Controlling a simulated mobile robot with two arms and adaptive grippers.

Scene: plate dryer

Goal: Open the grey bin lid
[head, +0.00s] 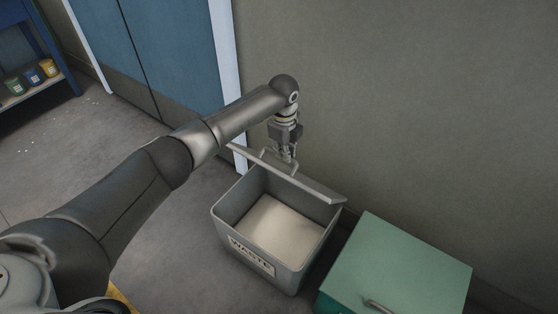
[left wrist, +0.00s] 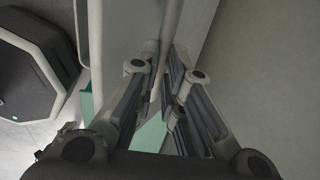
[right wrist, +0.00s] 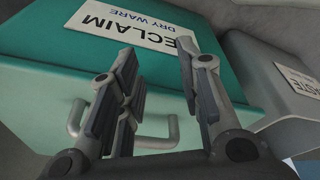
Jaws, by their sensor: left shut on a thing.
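The grey bin (head: 285,276) with a WASTE label stands on the floor by the wall, and its pale inside shows from above. Its lid (head: 318,190) is raised and stands tilted up along the bin's back edge. My left gripper (head: 287,156) is at the lid's bar handle (head: 268,153), shut on it. In the left wrist view the handle (left wrist: 168,50) runs between the fingers. My right gripper (right wrist: 156,55) has its fingers apart and is empty, in front of the green bin. The grey bin (right wrist: 265,85) shows at the right of the right wrist view.
A green bin (head: 400,265) with a closed lid and a handle stands right of the grey bin; its label (right wrist: 135,24) reads RECLAIM DRY WARE. A wall is close behind both bins.

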